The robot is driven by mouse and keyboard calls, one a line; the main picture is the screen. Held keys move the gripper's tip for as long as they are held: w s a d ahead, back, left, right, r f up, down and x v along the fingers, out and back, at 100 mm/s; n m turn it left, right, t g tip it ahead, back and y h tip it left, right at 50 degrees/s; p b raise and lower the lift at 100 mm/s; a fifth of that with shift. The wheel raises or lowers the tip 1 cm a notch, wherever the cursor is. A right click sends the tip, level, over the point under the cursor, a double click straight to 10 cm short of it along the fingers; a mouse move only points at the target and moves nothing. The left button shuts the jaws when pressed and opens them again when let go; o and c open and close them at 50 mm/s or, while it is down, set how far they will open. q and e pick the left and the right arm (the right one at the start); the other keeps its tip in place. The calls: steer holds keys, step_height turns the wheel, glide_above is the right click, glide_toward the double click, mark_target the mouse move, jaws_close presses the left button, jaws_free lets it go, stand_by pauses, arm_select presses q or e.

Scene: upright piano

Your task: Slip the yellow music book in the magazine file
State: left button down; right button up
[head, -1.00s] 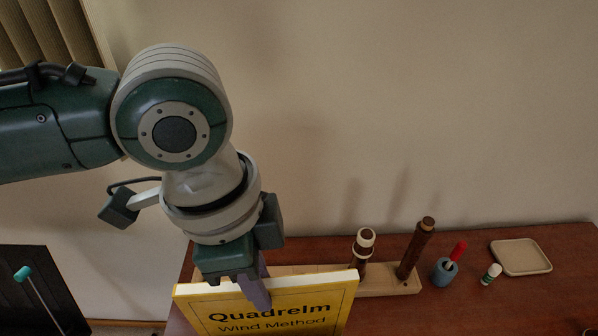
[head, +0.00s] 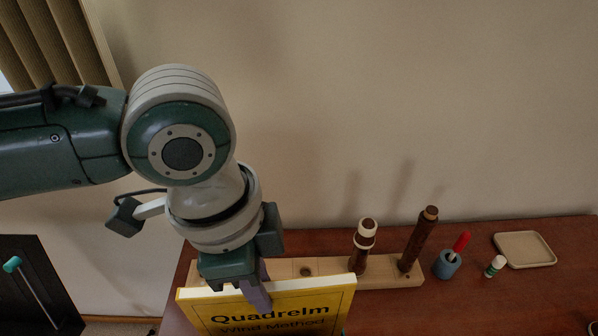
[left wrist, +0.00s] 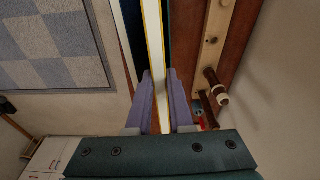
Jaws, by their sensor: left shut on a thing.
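The yellow music book (head: 270,306), titled "Quadrelm Wind Method", is upright in front of the wooden stand, its lower part cut off by the head view's bottom edge. My left gripper (head: 256,292) is shut on its top edge, pointing down. In the left wrist view the book (left wrist: 153,40) shows edge-on as a pale strip with a yellow border, between the purple fingers of my left gripper (left wrist: 160,95). Pale and dark blue upright edges (left wrist: 131,30) flank the book there; I cannot tell whether they belong to the magazine file. My right gripper is not in view.
A wooden stand (head: 390,281) holds two dark instrument pieces behind and right of the book. A blue cup (head: 446,265) with a red-handled item, a small white-capped bottle (head: 495,265) and a beige tray (head: 524,249) stand right on the brown top. The wall is close behind.

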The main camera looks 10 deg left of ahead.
arm_select(q)
step_height(320, 180, down, 8)
steer(key=b, duration=0.5)
steer(key=shift+r, duration=0.15)
stand_by(1.0)
steer(key=c, duration=0.7)
jaws_free()
steer(key=shift+c, duration=0.2)
steer(key=r, duration=0.6)
steer(key=a+r, duration=0.1)
steer(key=r, duration=0.3)
steer(key=shift+s+a, duration=0.1)
steer(key=shift+s, duration=0.15)
steer(key=shift+f, duration=0.1)
